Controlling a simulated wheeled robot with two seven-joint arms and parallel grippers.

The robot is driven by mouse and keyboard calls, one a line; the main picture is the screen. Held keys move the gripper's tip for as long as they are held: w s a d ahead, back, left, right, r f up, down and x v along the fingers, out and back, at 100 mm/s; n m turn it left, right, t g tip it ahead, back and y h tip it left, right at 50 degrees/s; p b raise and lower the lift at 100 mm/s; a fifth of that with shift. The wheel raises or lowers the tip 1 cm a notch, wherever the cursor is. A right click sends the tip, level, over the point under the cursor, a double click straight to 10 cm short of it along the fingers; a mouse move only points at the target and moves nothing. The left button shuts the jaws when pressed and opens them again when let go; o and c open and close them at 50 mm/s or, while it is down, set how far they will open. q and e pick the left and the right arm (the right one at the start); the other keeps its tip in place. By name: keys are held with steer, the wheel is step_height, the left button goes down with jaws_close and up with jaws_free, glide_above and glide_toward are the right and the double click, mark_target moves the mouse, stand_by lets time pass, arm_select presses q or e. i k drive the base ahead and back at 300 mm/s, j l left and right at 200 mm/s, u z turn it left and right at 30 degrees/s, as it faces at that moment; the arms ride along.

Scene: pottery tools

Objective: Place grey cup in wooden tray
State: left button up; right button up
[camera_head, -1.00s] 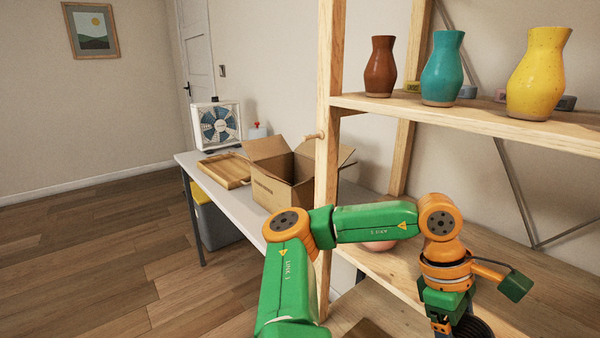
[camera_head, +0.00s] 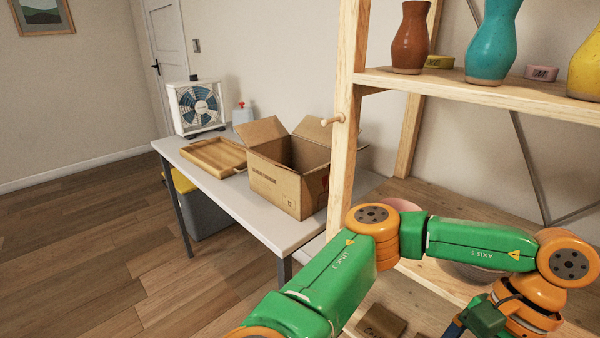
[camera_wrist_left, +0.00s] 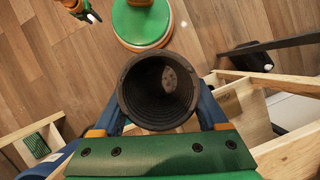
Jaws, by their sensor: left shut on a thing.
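The grey cup (camera_wrist_left: 130,95) is dark and ribbed inside. In the left wrist view I look into its open mouth. My left gripper (camera_wrist_left: 160,112) is shut on it, with a blue finger on each side. In the head view my left arm reaches to the lower right, and the cup is not visible there. The wooden tray (camera_head: 208,161) lies on the white table at the left, far from my left gripper. What seems to be my right gripper (camera_wrist_left: 88,14) shows small at the top left of the wrist view; its jaws are unclear.
An open cardboard box (camera_head: 275,185) stands beside the tray on the table (camera_head: 262,222). A fan (camera_head: 197,106) and a small bottle (camera_head: 243,113) stand behind. A wooden shelf post (camera_head: 347,130) rises between table and arm. Vases (camera_head: 410,38) stand on the upper shelf.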

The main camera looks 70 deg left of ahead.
mark_target(221, 156)
steer(key=k+j+u, duration=0.1)
steer(key=j, duration=0.3)
steer(key=k+j+u, duration=0.1)
steer(key=j, duration=0.35)
steer(key=k+j+u, duration=0.15)
steer(key=j, duration=0.25)
steer(key=k+j+u, duration=0.1)
steer(key=j, duration=0.35)
steer(key=k+j+u, duration=0.1)
steer(key=j, duration=0.35)
steer(key=k, duration=0.05)
